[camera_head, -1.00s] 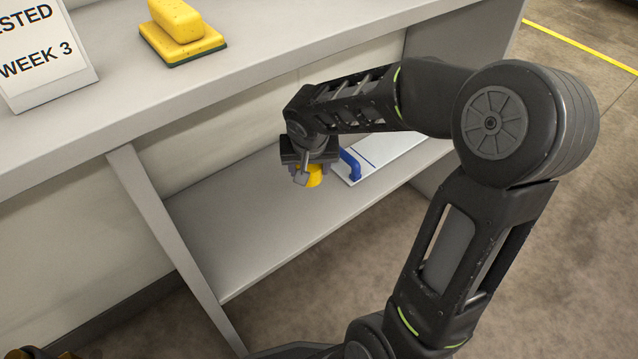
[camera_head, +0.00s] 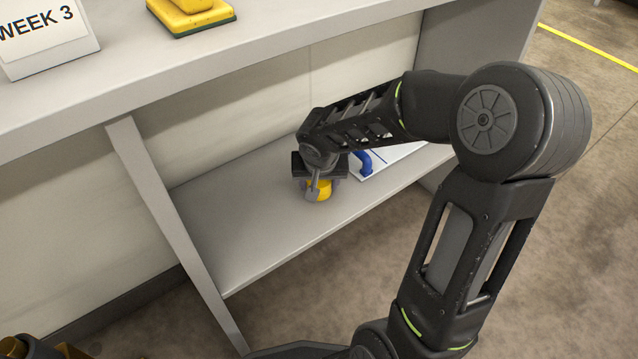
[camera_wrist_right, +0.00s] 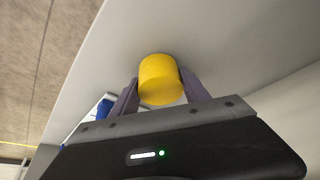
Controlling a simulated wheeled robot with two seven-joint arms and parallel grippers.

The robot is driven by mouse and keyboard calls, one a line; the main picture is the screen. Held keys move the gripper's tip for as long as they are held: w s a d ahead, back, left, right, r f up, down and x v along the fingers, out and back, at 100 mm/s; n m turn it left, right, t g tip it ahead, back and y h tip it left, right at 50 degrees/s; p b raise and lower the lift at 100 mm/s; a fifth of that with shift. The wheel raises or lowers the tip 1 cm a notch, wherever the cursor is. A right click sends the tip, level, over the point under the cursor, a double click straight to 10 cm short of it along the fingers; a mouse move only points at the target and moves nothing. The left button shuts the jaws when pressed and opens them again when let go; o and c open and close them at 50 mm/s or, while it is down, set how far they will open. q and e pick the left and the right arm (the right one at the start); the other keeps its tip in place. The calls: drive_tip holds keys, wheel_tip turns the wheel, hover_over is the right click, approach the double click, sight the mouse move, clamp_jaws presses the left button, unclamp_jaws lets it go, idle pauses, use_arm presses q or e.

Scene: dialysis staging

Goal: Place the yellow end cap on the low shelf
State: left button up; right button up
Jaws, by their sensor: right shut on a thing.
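The yellow end cap (camera_head: 319,190) is a short yellow cylinder. My right gripper (camera_head: 314,188) is shut on it, over the low shelf (camera_head: 245,235). In the right wrist view the end cap (camera_wrist_right: 160,80) sits between the two fingers of my right gripper (camera_wrist_right: 160,88), with the grey shelf surface (camera_wrist_right: 225,45) behind it. I cannot tell whether the cap touches the shelf or is slightly above it.
A white board with a blue handle (camera_head: 364,162) lies on the low shelf right of the gripper. The upper counter (camera_head: 260,35) holds a yellow block on a pad (camera_head: 190,18) and a WEEK 3 sign (camera_head: 45,35). The shelf's left part is clear.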

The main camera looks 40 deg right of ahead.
drive_tip(key=shift+f+b, duration=0.2)
drive_tip(key=shift+b, duration=0.15)
drive_tip(key=o, duration=1.3)
drive_tip(key=shift+r, duration=0.1)
drive_tip(key=shift+r+p, duration=0.6)
drive_tip(key=p+v, duration=0.5)
drive_tip(key=v, duration=0.6)
drive_tip(key=shift+s+a, duration=0.1)
drive_tip(key=shift+s, duration=0.1)
